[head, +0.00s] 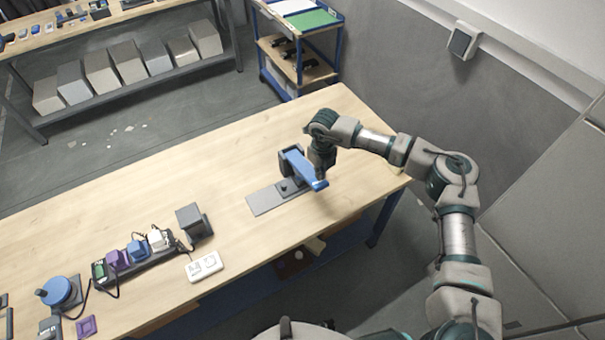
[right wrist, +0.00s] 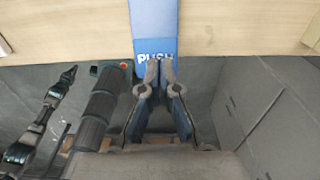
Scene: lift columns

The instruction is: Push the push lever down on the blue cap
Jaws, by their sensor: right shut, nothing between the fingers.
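The push lever (head: 299,163) is a blue bar standing over a grey base plate (head: 265,200) on the table, its blue end (head: 320,185) towards the table's front edge. In the right wrist view the blue lever (right wrist: 154,20) runs in from the top, with white "PUSH" lettering at its near end, partly covered by my fingertips. My right gripper (right wrist: 160,66) is shut and empty, its tips at the lettered end. In the head view the right gripper (head: 321,172) is beside and above the lever's end; I cannot tell if it touches. My left gripper is not in view.
The wooden table (head: 350,110) is clear around the lever fixture. To the left stand a dark block (head: 190,220), a white switch plate (head: 205,267), a strip with coloured plugs (head: 137,255) and a blue round part (head: 60,291). A blue trolley (head: 297,45) stands behind.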

